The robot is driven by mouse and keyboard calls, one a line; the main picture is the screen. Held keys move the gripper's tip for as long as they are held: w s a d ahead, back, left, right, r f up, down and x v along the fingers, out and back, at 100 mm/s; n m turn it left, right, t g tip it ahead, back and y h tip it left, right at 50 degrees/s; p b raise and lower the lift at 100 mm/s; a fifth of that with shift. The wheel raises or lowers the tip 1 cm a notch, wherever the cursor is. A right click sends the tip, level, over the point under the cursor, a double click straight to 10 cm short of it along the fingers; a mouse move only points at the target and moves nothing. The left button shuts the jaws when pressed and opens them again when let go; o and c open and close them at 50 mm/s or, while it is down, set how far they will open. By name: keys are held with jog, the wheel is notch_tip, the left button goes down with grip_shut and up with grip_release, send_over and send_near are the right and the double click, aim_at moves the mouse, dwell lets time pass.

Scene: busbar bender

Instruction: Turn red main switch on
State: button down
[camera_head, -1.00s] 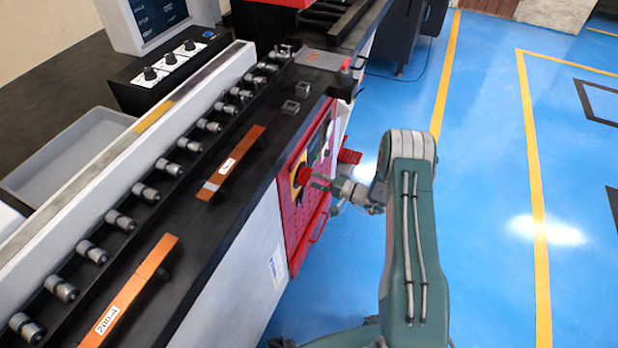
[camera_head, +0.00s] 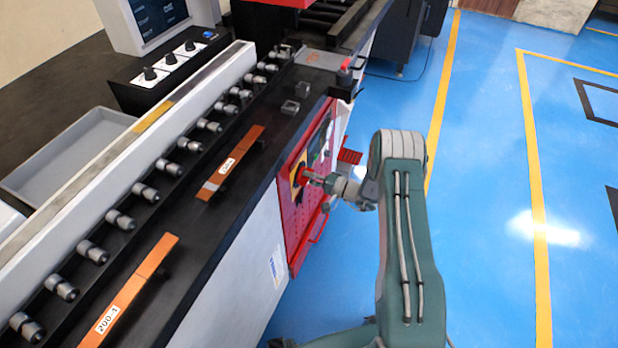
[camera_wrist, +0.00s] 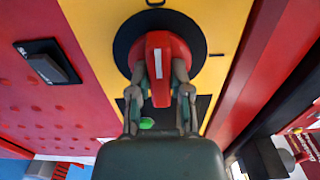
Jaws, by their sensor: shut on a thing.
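The red main switch (camera_wrist: 160,52) is a red knob with a white mark, on a black round base (camera_wrist: 196,36) over a yellow plate (camera_wrist: 90,25). The white mark runs nearly up and down in the wrist view. My gripper (camera_wrist: 160,78) has its two fingers on either side of the knob and is shut on it. In the head view the switch (camera_head: 303,176) sits on the red side panel of the machine (camera_head: 293,222), and my gripper (camera_head: 318,180) reaches it from the right. The fingers hide the knob's lower sides.
A black switch (camera_wrist: 48,62) is on the red panel left of the yellow plate. A red handle (camera_head: 318,222) sticks out low on the panel. The blue floor (camera_head: 490,200) on the right is clear.

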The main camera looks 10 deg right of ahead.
jog(key=shift+f+m, duration=0.15)
jog(key=shift+m, duration=0.25)
jog(key=m, duration=0.3)
jog(key=shift+m, duration=0.4)
jog(key=m, duration=0.4)
jog(key=shift+f+m, duration=0.1)
jog(key=shift+m, duration=0.2)
jog(key=m, duration=0.8)
jog(key=shift+m, duration=0.3)
jog(key=c, duration=0.6)
grip_release()
jog(key=shift+o, duration=0.2)
